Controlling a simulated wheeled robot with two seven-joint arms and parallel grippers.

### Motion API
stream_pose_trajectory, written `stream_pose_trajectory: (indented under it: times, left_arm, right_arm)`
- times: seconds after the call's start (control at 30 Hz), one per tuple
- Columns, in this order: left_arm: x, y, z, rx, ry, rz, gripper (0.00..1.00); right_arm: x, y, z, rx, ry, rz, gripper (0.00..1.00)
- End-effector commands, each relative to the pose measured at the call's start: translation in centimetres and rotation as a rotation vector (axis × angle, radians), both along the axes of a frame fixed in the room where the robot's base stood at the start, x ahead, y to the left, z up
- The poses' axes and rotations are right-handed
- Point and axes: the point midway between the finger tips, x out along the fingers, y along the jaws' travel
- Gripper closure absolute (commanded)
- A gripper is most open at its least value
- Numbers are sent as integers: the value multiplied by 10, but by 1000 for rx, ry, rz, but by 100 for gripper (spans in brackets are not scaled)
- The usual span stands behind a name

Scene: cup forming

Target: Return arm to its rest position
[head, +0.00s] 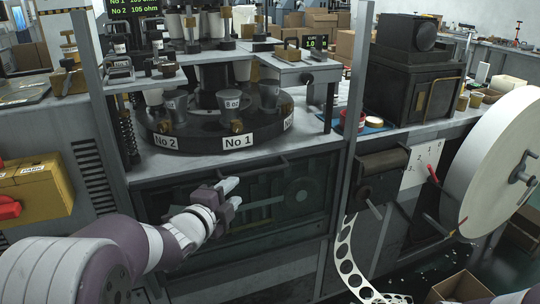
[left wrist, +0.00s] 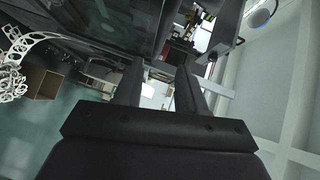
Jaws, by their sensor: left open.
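My left arm comes in from the lower left of the head view. Its gripper (head: 232,193) is open and empty, held in the air in front of the machine's dark lower panel (head: 290,200), below the round turntable (head: 190,138) with the labels No 1 and No 2. In the left wrist view the two dark fingers of the left gripper (left wrist: 158,88) stand apart with nothing between them. My right gripper does not show in either view.
Metal cups (head: 232,105) stand on the turntable. A large white paper roll (head: 495,165) is at right, with a punched strip (head: 347,262) hanging to the floor near a cardboard box (head: 460,288). A yellow box (head: 38,195) with a red knob is at left. A grey post (head: 350,120) rises right of the gripper.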

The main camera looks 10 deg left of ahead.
Motion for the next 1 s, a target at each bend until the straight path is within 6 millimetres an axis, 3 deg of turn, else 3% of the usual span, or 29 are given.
stream_pose_trajectory:
  times: [0.07, 0.13, 0.2, 0.27, 0.4, 0.57, 0.6, 0.63, 0.7, 1.0]
  left_arm:
    - [0, 5, -9, -67, 57, 39, 60]
    - [-11, 23, -40, -218, 211, 176, 60]
    - [-38, 42, -79, -433, 419, 397, 60]
    - [-71, 45, -112, -612, 595, 597, 60]
    - [-150, 25, -159, -881, 905, 976, 60]
    - [-228, -18, -180, -983, 1174, 1260, 60]
    - [-233, -31, -180, -964, 1206, 1244, 60]
    - [-230, -39, -168, -936, 1217, 1212, 60]
    - [-229, -34, -125, -946, 1209, 1221, 60]
    - [-228, -34, -18, -945, 1205, 1218, 60]
  right_arm:
    - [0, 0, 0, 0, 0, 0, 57]
    - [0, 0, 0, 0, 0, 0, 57]
    - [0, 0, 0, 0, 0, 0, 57]
    - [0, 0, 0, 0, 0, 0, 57]
    - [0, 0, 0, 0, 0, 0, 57]
    - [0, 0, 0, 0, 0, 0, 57]
    - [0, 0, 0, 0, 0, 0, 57]
    - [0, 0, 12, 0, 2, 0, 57]
    - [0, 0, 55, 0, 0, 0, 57]
    - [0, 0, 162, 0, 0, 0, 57]
